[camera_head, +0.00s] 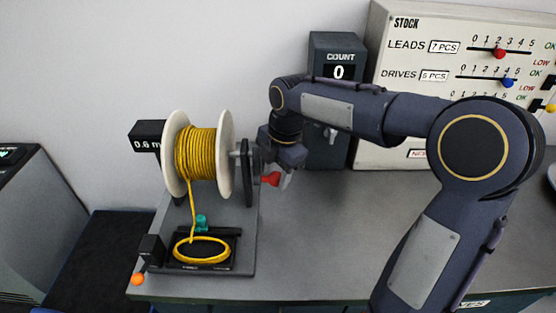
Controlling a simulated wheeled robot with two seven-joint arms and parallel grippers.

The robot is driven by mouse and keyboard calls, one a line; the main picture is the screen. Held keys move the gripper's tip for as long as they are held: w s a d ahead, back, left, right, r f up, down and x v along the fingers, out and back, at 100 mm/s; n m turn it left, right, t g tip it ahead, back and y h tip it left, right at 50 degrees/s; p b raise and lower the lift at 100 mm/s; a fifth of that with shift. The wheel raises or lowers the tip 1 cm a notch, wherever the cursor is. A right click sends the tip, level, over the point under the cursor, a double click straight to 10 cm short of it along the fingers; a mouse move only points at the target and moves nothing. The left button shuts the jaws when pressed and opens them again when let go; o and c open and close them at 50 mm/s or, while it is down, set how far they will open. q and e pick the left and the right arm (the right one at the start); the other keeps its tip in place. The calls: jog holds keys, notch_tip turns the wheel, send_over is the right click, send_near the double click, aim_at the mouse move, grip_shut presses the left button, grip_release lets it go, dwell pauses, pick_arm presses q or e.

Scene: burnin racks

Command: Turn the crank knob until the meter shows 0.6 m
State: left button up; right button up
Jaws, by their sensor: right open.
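A spool (226,158) wound with yellow cable stands upright on a grey base plate. The meter (147,143) at its upper left is a black box that reads 0.6 m. The red crank knob (271,179) shows on the right side of the spool stand. My right gripper (284,180) is open, pointing down right beside the knob; whether it touches the knob I cannot tell. My arm hides part of the crank. My left gripper is not in view.
Yellow cable (202,250) lies coiled in a black tray in front of the spool, near a teal part (201,222). An orange ball-ended lever (137,279) is at front left. A count box (338,72) reads 0 behind my arm, beside a stock board (405,24). Bench right of the base is clear.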

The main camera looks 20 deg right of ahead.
jog(key=shift+f, duration=0.45)
jog(key=shift+c, duration=0.5)
jog(key=c, duration=0.6)
jog(key=shift+w+d+p, duration=0.35)
jog(key=shift+w, duration=0.5)
jog(key=o, duration=1)
jog(key=shift+o, duration=0.2)
